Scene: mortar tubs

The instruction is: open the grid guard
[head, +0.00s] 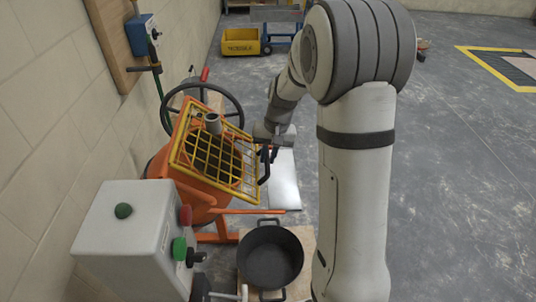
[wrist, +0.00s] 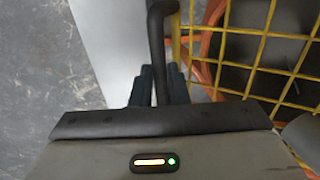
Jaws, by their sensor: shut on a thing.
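The grid guard (head: 209,184) is a yellow frame with crossed bars, tilted over the mouth of the orange mixer drum (head: 160,165). I cannot tell whether a gap separates it from the drum rim. Its black handle (head: 264,172) is on the right edge. My gripper (head: 268,150) is at that edge. In the wrist view, my gripper (wrist: 157,85) is shut on the black bar handle (wrist: 156,35), with a dark finger on each side. The guard's yellow bars (wrist: 260,50) show to the right, with the dark drum inside behind them.
A grey control box (head: 130,235) with green and red buttons stands at front left. A black tub (head: 271,262) sits below the mixer. A black handwheel (head: 228,98) is behind the guard. A yellow cart (head: 241,47) stands far back. Floor to the right is clear.

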